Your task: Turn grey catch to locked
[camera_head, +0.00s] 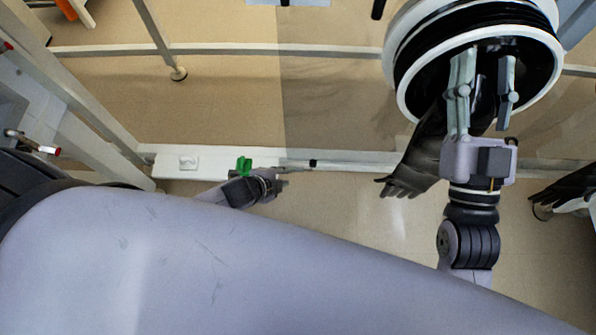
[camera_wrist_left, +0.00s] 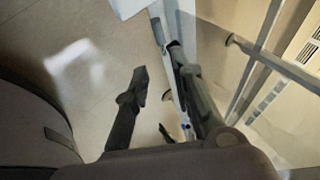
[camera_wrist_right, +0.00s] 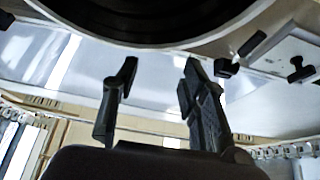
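No part is clearly identifiable as the grey catch. A slim grey piece (camera_head: 298,165) lies along the white rail in the head view. A grey bar-like piece (camera_wrist_left: 157,32) shows beside the rail in the left wrist view; I cannot tell whether they are the same. My left gripper (camera_wrist_left: 158,62) is open, its fingers apart close to the rail, with nothing visibly held. In the head view it is small and partly hidden by my arm. My right gripper (camera_head: 485,75) is open and empty in front of the round black port; its spread fingers also show in the right wrist view (camera_wrist_right: 160,75).
A green knob-like part (camera_head: 243,166) shows beside my left wrist. A white plate with a pale knob (camera_head: 188,162) is at the rail's left end. A black glove (camera_head: 410,165) hangs from the port ring (camera_head: 405,85). A dark T-shaped knob (camera_wrist_right: 298,70) is at right.

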